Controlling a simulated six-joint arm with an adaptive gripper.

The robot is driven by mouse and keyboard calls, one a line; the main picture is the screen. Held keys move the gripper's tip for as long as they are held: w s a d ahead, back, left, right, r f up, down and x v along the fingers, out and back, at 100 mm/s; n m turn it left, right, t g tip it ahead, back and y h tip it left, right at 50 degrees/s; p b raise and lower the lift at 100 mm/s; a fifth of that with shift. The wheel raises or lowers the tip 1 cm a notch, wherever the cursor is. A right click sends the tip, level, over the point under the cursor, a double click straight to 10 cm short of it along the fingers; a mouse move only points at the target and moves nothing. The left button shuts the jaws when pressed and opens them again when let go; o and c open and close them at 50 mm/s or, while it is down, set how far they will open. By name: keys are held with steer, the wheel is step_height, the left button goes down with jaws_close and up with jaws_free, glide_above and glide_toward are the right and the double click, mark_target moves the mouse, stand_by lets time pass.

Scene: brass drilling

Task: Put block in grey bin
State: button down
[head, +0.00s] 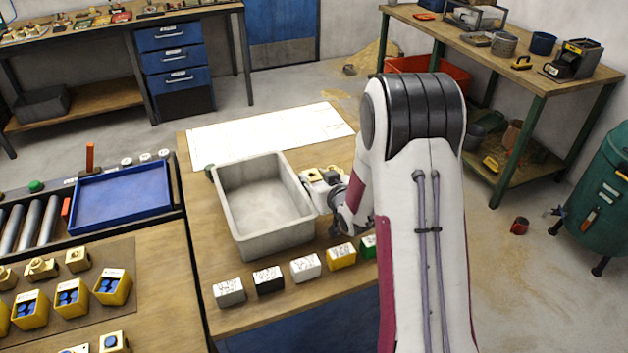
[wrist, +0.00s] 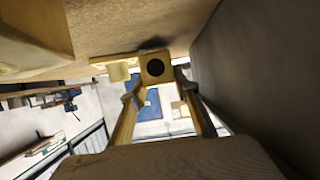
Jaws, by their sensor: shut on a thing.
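The grey bin (head: 233,222) stands on the wooden table in the head view and looks empty inside. My gripper (head: 322,182) is just right of the bin's right wall, partly hidden by my own arm. In the wrist view my gripper (wrist: 157,82) is shut on a brass block (wrist: 155,58) with a round dark hole facing the camera. The block sits between the fingertips, close to the wooden tabletop; contact with the table cannot be told. A dark grey surface, likely the bin's wall, fills the right of the wrist view.
A row of small labelled boxes (head: 306,267) stands along the table's front edge. A white sheet (head: 268,133) lies behind the bin. A blue tray (head: 120,198) is at left, with yellow holders (head: 70,299) and brass parts in front. Another workbench (head: 485,40) stands at back right.

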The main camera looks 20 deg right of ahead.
mark_target(311, 173)
steer(key=shift+f, duration=0.3)
steer(key=shift+f, duration=0.15)
steer(key=c, duration=1.5)
jaws_free()
steer(key=shift+f, duration=0.1)
steer(key=shift+r, duration=0.2)
steer(key=shift+s+r, duration=0.15)
steer(key=shift+s, duration=0.35)
steer(key=shift+s+r, duration=0.45)
steer(key=shift+r, duration=0.15)
steer(key=shift+s+r, duration=0.4)
steer(key=shift+r, duration=2.85)
